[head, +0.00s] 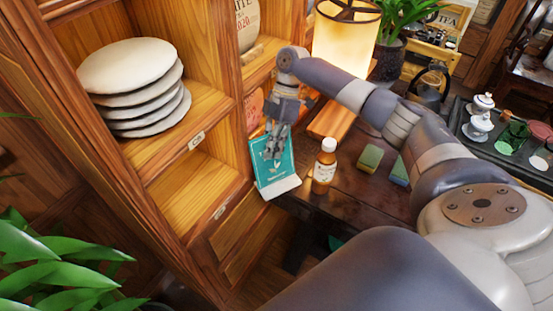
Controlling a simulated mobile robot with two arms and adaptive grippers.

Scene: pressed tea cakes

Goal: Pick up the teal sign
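The teal sign (283,173) is a flat panel with white print and a white foot, near the table's left corner beside the shelf. My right gripper (273,154) comes down from above, its fingers over the upper part of the sign and hiding some of it. I cannot tell whether the fingers are closed on the panel or only in front of it, nor whether the foot rests on the table. My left gripper is not in view.
A brown bottle (325,166) with a white cap stands just right of the sign. Green-and-yellow blocks (370,158) lie further right on the dark table (345,200). A lit lamp (345,40) stands behind. The wooden shelf (195,125) with stacked pale discs (130,68) is close on the left.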

